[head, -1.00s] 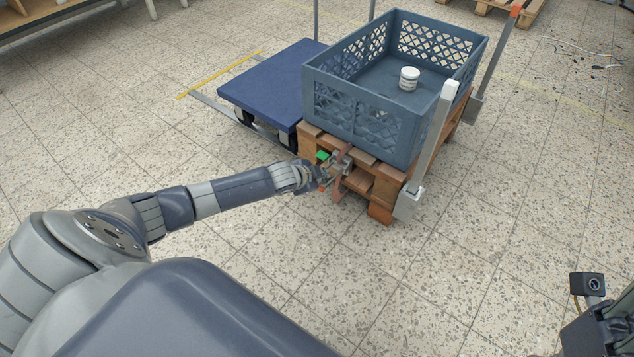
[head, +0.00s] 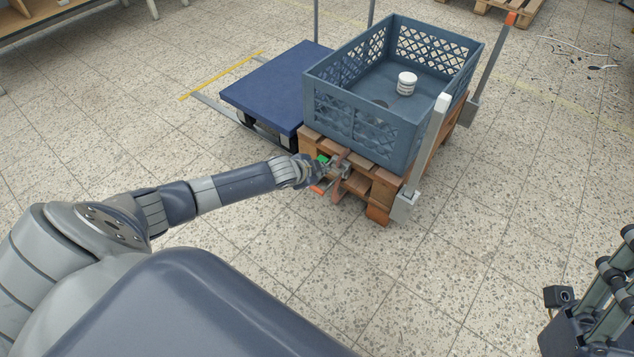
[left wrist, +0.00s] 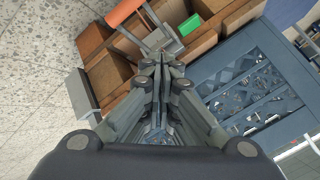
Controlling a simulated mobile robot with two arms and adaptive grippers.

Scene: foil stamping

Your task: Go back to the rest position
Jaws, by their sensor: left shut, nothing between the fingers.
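My left gripper (head: 340,172) is at the end of my outstretched left arm, in front of the near side of the wooden pallet (head: 377,214) in the head view. In the left wrist view its fingers (left wrist: 158,68) are together and empty, with the pallet (left wrist: 108,75) and blue crate (left wrist: 215,82) beyond them. I cannot tell whether it touches the pallet. My right gripper (head: 605,285) shows only in part at the lower right edge of the head view; its fingertips are not clear.
The blue-grey crate (head: 345,112) stands on the pallet with a white jar (head: 406,84) inside. A blue platform (head: 270,85) stands left of it. Grey posts (head: 428,150) rise at the pallet's right side. Tiled floor (head: 330,270) is open in front.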

